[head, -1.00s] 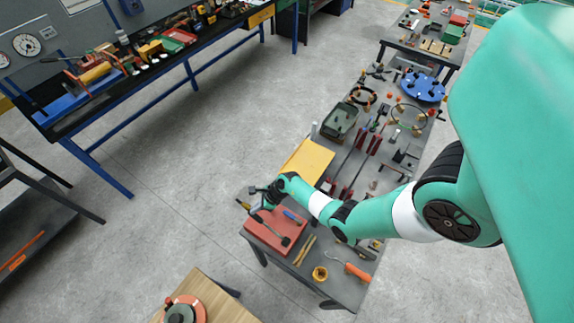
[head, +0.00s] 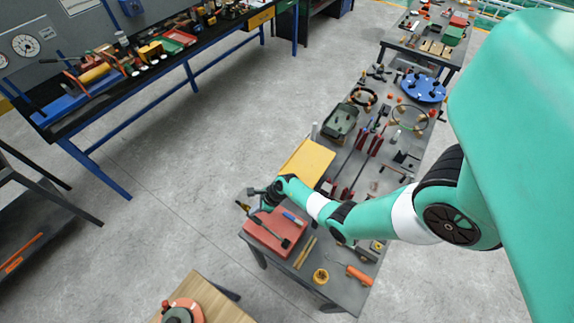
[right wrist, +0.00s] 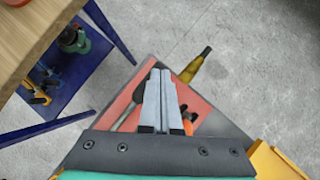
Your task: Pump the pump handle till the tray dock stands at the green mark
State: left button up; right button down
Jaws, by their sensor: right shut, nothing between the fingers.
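My right gripper (head: 262,193) is over the far left part of a red box or block (head: 272,236) at the near end of the long grey table. In the right wrist view its two grey fingers (right wrist: 160,98) are together and empty above the red top (right wrist: 190,108). A yellow-brown handle with a dark tip (right wrist: 194,66) sticks out past the red edge, beyond the fingertips and apart from them. I cannot tell whether it is the pump handle. I cannot make out the tray dock or a green mark. My left gripper is out of view.
A yellow panel (head: 306,163) lies just behind the red box. A screwdriver with an orange handle (head: 358,275) and a yellow ring (head: 320,276) lie in front. A wooden table (head: 212,299) stands near. Open concrete floor (head: 185,165) separates the grey table from the left bench.

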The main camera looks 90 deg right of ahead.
jog(key=shift+w+f+b, duration=0.15)
jog(key=shift+f+b, duration=0.2)
jog(key=shift+f, duration=0.2)
jog(key=shift+w+d+f+b, duration=0.15)
jog(key=shift+f+b, duration=0.5)
jog(key=shift+f, duration=0.05)
